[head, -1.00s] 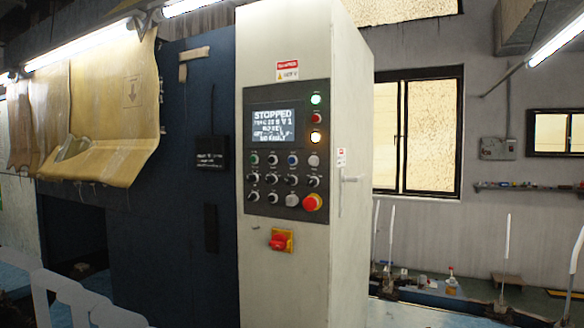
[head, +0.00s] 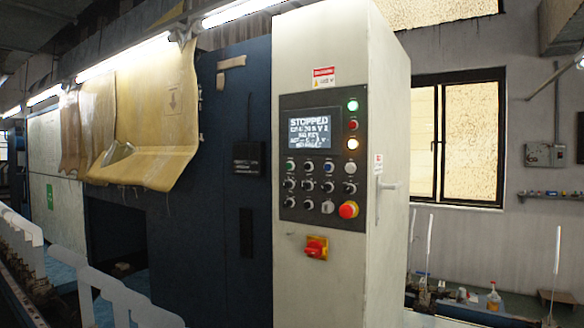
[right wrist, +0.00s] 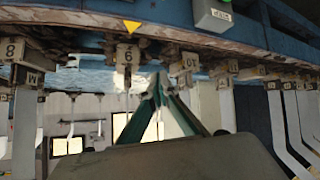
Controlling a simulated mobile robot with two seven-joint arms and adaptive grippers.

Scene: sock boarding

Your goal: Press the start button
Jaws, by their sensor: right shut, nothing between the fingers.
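The control panel (head: 305,209) is a dark plate on a tall cream cabinet, right of centre in the head view. Its screen (head: 309,132) reads STOPPED. A green button (head: 290,165) sits at the left of the top button row, with a blue button (head: 328,168) and a white one (head: 349,169) further right; their labels are too small to read. My left gripper is in no view.
A red rotary switch (head: 316,247) is below the panel, and a handle (head: 387,184) sticks out of the cabinet's right side. White railing-like parts (head: 118,296) stand at lower left. In the right wrist view, numbered tags (right wrist: 126,56) hang along a blue beam (right wrist: 150,12) close to my gripper.

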